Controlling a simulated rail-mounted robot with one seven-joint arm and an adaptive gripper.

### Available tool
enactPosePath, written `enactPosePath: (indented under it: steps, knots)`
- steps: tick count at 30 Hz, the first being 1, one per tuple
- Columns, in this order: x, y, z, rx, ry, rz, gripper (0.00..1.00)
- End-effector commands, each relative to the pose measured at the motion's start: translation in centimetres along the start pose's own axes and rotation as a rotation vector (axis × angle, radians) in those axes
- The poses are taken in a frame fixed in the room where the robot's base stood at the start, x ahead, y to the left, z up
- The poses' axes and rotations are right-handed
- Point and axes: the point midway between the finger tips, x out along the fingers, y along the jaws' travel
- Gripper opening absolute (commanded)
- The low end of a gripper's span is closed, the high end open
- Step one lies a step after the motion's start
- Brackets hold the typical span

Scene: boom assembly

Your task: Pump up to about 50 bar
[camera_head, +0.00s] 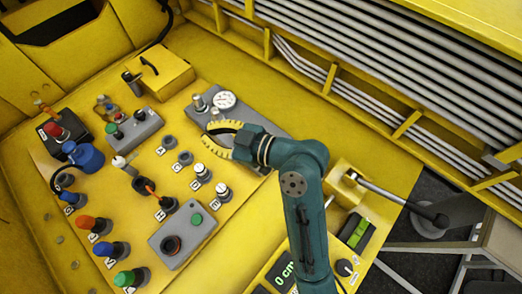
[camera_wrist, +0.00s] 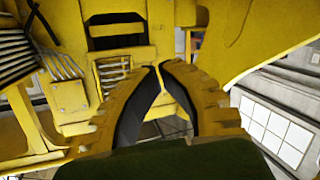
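A round white pressure gauge (camera_head: 224,99) sits on a grey block on the yellow panel, its reading too small to tell. A grey lever (camera_head: 385,194) with a dark round end, which may be the pump handle, runs from a yellow block (camera_head: 345,178) at the panel's right edge. My gripper (camera_head: 212,137) is above the panel, just below the gauge in the picture and well left of the lever. In the wrist view my gripper's yellow, dark-padded fingers (camera_wrist: 160,68) curve together at the tips, with nothing seen between them.
Several coloured knobs and switches, such as a red knob (camera_head: 54,130) and a blue one (camera_head: 86,157), stand on the left of the panel. A display (camera_head: 284,275) reads 0 cm; a green display (camera_head: 357,232) is nearby. Grey pipes (camera_head: 390,65) run along the back.

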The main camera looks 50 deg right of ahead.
Motion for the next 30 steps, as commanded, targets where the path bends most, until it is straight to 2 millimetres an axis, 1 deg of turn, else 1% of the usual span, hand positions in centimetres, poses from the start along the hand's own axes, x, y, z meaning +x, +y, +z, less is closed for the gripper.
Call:
enactPosePath:
  steps: [1, 2, 3, 5, 6, 9, 11, 13, 22, 26, 30]
  knots:
    - [-1.5, 1.2, 6.0, 0.065, -0.018, 0.036, 0.0]
    - [-2.5, 1.9, 8.2, 0.104, -0.022, 0.056, 0.0]
    - [-4.0, 2.8, 10.9, 0.149, -0.029, 0.088, 0.0]
    - [-6.2, 4.2, 14.2, 0.198, -0.042, 0.146, 0.0]
    - [-7.7, 4.9, 15.9, 0.219, -0.052, 0.184, 0.0]
    - [-10.7, 6.2, 18.8, 0.251, -0.068, 0.26, 0.0]
    - [-11.7, 6.6, 19.7, 0.263, -0.074, 0.285, 0.0]
    - [-12.3, 7.0, 20.0, 0.266, -0.075, 0.302, 0.0]
    - [-12.4, 7.1, 19.8, 0.267, -0.076, 0.304, 0.0]
    - [-11.5, 7.4, 19.9, 0.267, -0.076, 0.302, 0.0]
    - [-9.0, 8.1, 20.0, 0.266, -0.076, 0.299, 0.0]
